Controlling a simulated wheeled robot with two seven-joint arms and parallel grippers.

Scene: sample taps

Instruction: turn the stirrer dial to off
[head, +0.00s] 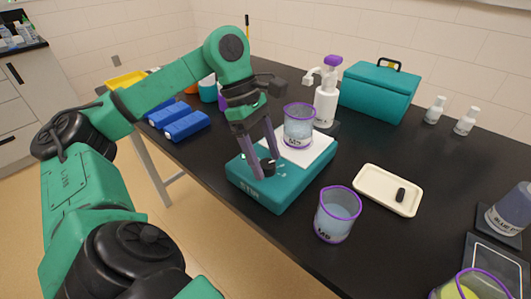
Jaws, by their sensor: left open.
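The stirrer (272,193) is a teal box with a white top plate, near the front edge of the black table. Its dial (268,166) is a small dark knob at the front left of the top. My left gripper (265,168) points down with its two fingers spread around the dial. It is open, and I cannot tell whether the fingers touch the dial. A purple-rimmed beaker (298,126) of pale blue liquid stands on the white plate. The dial's pointer and most of its markings are too small or covered to read. My right gripper is not in view.
A second purple-rimmed beaker (337,213) stands just right of the stirrer. A cream tray (389,190) with a small black item lies further right. A white pump bottle (326,98) and a teal case (379,91) stand behind. Blue boxes (186,126) lie at the left.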

